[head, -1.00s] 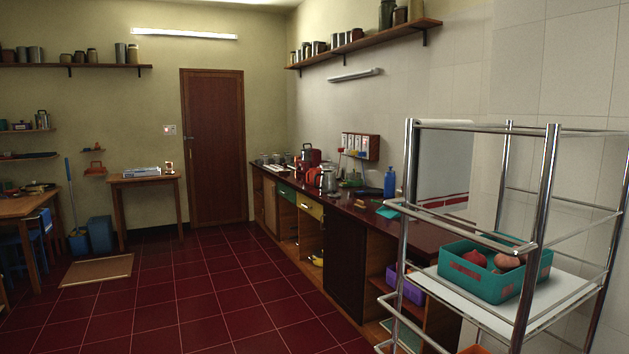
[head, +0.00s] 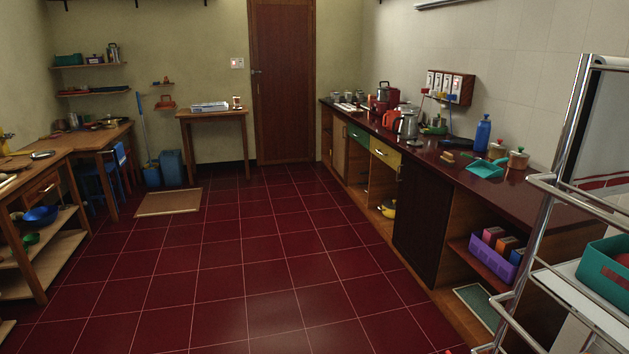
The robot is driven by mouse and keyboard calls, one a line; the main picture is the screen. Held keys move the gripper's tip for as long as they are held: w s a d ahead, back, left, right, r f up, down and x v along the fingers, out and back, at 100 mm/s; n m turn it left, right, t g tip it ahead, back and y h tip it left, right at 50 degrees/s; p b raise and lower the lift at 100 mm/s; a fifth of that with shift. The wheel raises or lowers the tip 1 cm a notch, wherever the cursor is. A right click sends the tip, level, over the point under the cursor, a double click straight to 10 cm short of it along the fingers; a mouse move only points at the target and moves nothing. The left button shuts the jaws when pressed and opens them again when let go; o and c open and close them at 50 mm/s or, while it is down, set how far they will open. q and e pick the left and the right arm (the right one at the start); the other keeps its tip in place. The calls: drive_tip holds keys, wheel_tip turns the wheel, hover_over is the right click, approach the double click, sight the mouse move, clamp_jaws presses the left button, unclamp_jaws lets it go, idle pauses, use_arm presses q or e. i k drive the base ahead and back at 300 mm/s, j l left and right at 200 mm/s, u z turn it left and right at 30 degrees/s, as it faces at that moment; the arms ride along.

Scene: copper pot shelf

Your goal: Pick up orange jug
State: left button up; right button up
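An orange-red jug-like vessel (head: 390,119) stands on the dark red counter (head: 455,172) along the right wall in the head view. It is small and partly hidden behind a silver kettle (head: 407,127). A red and metal appliance (head: 383,97) stands close behind it. Whether the orange-red vessel is the jug is hard to tell at this size. Neither of my grippers is in view.
A chrome rack (head: 566,130) with a teal crate (head: 608,268) stands close at the right. A blue bottle (head: 482,136) and a teal dustpan (head: 486,169) are on the counter. Wooden tables (head: 62,149) line the left. The tiled floor (head: 240,250) between is open.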

sight(391, 114)
drive_tip(key=i, duration=5.9)
drive_tip(key=i+z, duration=0.15)
drive_tip(key=i, duration=0.3)
drive_tip(key=i+j+z, duration=0.15)
drive_tip(key=i, duration=0.35)
drive_tip(key=i+j+z, duration=0.15)
drive_tip(key=i, duration=0.3)
drive_tip(key=i+j+z, duration=0.15)
drive_tip(key=i+j, duration=0.15)
drive_tip(key=i, duration=0.1)
